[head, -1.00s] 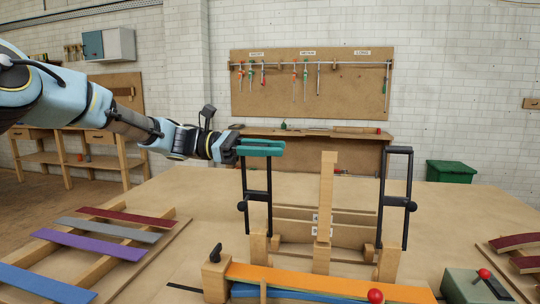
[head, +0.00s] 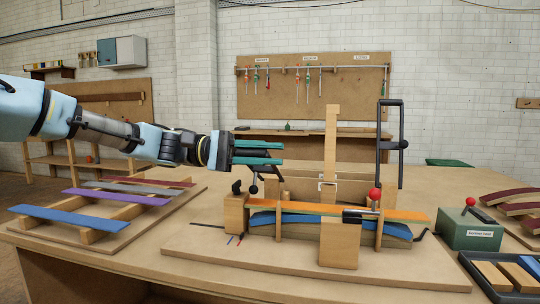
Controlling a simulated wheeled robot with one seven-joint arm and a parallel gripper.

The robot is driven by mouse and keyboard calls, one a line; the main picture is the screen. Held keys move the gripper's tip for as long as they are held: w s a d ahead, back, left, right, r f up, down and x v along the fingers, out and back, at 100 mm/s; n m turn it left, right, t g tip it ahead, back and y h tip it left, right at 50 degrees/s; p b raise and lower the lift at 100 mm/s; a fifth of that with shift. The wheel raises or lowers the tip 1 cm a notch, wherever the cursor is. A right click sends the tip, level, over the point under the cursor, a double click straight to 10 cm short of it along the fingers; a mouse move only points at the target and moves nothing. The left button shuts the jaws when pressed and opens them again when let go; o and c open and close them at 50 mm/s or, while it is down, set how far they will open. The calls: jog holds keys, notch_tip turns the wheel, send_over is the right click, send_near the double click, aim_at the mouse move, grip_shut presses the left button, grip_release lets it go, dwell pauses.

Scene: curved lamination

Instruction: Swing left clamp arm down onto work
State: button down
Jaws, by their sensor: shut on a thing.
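My gripper (head: 262,153), with teal fingers, is shut on the black bar of the left clamp arm (head: 270,172) at the left end of the work. This arm looks strongly foreshortened and tilted toward me, its round black knob (head: 254,190) low beside it; its pivot is largely hidden. The bar appears above the orange strip (head: 300,208), and I cannot tell any contact. The orange strip lies over blue strips (head: 330,224) on the curved wooden form. The right clamp arm (head: 390,145) stands upright.
A tall wooden post (head: 332,150) stands behind the work. A red-knobbed lever (head: 375,194) rises at the right of the form. A green box (head: 470,232) sits further right. Coloured strips on a wooden rack (head: 85,215) lie at the left.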

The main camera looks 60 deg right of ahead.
notch_tip(320, 180, down, 9)
jog(key=a+m+b, duration=0.2)
jog(key=m+b, duration=0.1)
jog(key=b, duration=0.2)
jog(key=shift+s+a+b, duration=0.3)
jog(key=shift+s+a, duration=0.05)
jog(key=shift+s, duration=0.05)
jog(key=shift+r, duration=0.1)
jog(key=c, duration=0.8)
grip_release()
jog(key=shift+o, duration=0.2)
jog(key=v, duration=1)
jog(key=shift+w+a, duration=0.2)
jog(key=shift+w, duration=0.15)
